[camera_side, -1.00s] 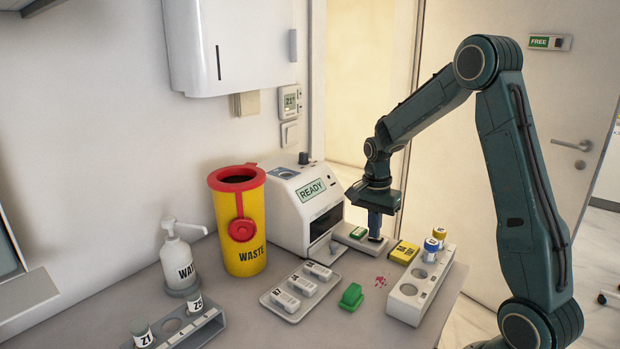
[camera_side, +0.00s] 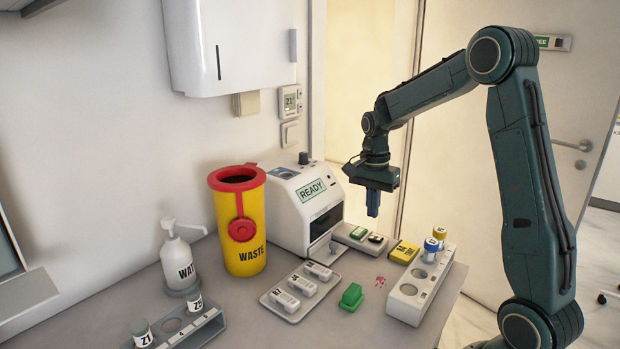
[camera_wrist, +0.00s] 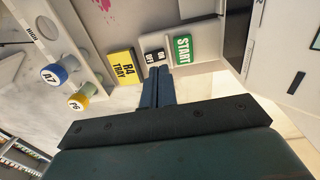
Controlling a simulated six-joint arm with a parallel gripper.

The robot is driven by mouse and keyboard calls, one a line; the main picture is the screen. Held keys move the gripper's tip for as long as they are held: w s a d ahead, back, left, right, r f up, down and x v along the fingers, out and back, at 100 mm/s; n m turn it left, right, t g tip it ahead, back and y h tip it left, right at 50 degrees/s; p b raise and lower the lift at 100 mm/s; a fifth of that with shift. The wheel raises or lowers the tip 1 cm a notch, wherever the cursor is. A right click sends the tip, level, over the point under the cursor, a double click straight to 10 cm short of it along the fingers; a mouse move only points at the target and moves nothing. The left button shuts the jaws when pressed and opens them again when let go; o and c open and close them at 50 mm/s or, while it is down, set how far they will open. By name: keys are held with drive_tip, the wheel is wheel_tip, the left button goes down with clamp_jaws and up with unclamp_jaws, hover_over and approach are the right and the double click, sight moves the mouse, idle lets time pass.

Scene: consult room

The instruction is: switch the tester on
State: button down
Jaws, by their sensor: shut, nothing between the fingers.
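A yellow tray block (camera_side: 404,252) and a white rack (camera_side: 418,288) with two capped tubes stand right of the strip. A green clip-like piece (camera_side: 351,296) and a tray of labelled blocks (camera_side: 283,307) lie in front. A yellow waste bin (camera_side: 240,205) stands left.

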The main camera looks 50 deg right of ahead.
wheel_tip(320, 180, up, 8)
drive_tip(key=w, duration=0.1)
drive_tip(key=shift+w+r, duration=0.15)
drive_tip(key=shift+w, duration=0.15)
idle(0.3)
drive_tip(key=s+a+r+n+t, duration=0.3)
drive_tip(key=s+a+r+n, duration=0.2)
drive_tip(key=s+a+n, duration=0.6)
drive_tip(key=s+a+f+n+t, duration=0.3)
drive_tip(key=s+a+n, duration=0.4)
drive_tip(key=s+a, duration=0.2)
drive_tip(key=shift+s, duration=0.15)
